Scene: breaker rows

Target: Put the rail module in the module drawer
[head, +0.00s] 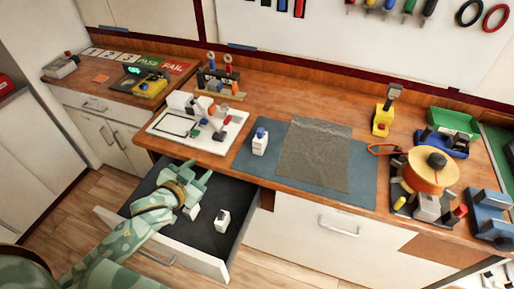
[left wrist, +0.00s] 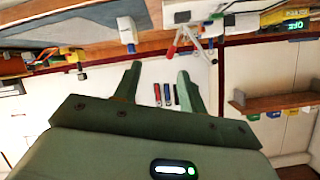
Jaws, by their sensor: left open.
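The module drawer (head: 172,236) is pulled open below the bench, with a dark lining. Two small white modules lie in it: one with a dark patch (head: 222,220) near the middle, and one (head: 192,212) beside my left gripper, partly covered by it. I cannot tell which is the rail module. My left gripper (head: 196,178) is over the drawer, its fingers apart. The left wrist view shows the open fingers (left wrist: 155,82) with nothing between them. A white block with a blue top (head: 260,142) stands on the mat; it also shows in the left wrist view (left wrist: 127,30). My right gripper is not seen.
A blue-grey mat (head: 363,188) with a dark grey sheet (head: 315,155) covers the middle of the bench. A white tray (head: 160,130) with small parts sits above the drawer. An orange spool (head: 430,172) and tools crowd the right side.

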